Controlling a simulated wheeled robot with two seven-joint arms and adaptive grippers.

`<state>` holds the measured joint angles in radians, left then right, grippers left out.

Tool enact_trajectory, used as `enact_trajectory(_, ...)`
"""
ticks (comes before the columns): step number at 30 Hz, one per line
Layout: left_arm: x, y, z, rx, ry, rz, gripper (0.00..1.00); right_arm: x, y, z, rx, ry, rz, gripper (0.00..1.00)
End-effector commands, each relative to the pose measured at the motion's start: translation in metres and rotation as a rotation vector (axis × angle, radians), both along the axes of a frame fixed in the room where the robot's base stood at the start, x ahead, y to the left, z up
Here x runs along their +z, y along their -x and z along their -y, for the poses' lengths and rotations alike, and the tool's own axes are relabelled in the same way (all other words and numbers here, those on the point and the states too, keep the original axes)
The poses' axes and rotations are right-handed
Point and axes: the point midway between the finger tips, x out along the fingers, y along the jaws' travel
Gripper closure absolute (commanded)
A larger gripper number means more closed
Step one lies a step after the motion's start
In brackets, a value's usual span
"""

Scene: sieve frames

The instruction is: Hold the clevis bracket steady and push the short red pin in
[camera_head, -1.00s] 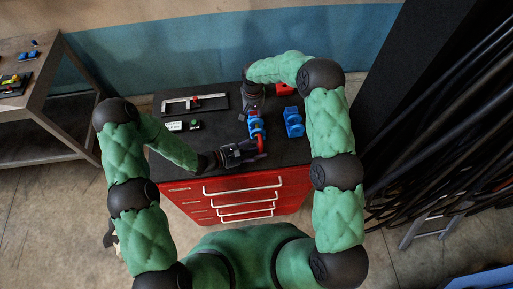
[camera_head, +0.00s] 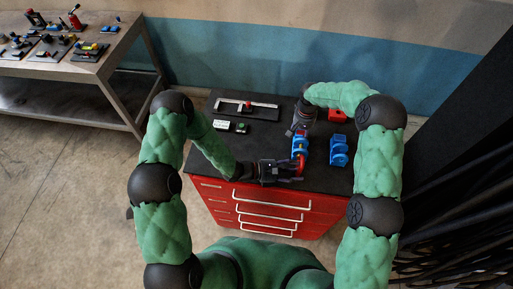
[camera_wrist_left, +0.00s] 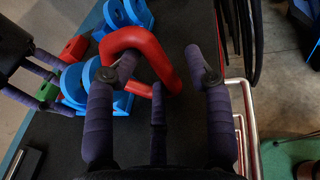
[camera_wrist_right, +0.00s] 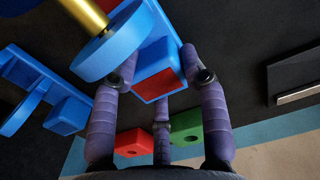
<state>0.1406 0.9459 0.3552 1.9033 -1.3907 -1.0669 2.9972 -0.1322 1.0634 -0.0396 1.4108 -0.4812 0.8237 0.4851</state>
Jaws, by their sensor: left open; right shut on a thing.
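The blue clevis bracket (camera_head: 300,147) stands on the dark cabinet top; it also shows in the right wrist view (camera_wrist_right: 152,48). My right gripper (camera_head: 301,128) is shut on its far end. The red pin's bent handle (camera_head: 300,163) is on the bracket's near side and looms large in the left wrist view (camera_wrist_left: 142,42). A brass rod (camera_wrist_right: 86,14) enters the bracket's round cheek; how deep it sits is hidden. My left gripper (camera_head: 288,170) is open at the handle, its fingers (camera_wrist_left: 162,72) on either side of part of it. Contact is unclear.
A second blue bracket (camera_head: 339,150) stands just right of the held one. A red block (camera_head: 337,116) and a green block (camera_wrist_right: 187,130) lie beyond. A tray (camera_head: 246,107) and small labelled items (camera_head: 222,126) lie left. The cabinet's front edge is close to my left gripper.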

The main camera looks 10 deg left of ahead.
Motion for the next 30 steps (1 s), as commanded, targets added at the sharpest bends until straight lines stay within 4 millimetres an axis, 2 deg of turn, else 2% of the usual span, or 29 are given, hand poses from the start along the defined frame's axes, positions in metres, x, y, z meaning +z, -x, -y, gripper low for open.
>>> enact_trajectory(1, -0.001, 0.012, 0.003, -0.016, 0.003, -0.010, 0.46, -0.001, -0.003, 0.001, 0.001, -0.001, 0.009, 1.00)
enact_trajectory(9, -0.002, 0.030, 0.004, -0.019, 0.004, -0.010, 0.46, 0.000, -0.005, 0.001, 0.001, -0.002, 0.014, 1.00)
enact_trajectory(12, -0.002, 0.015, 0.004, -0.018, 0.003, -0.006, 0.46, 0.000, -0.004, 0.001, 0.001, -0.002, 0.012, 1.00)
enact_trajectory(30, -0.002, 0.112, 0.003, -0.012, 0.004, -0.011, 0.46, 0.001, -0.003, 0.001, 0.000, -0.001, 0.010, 1.00)
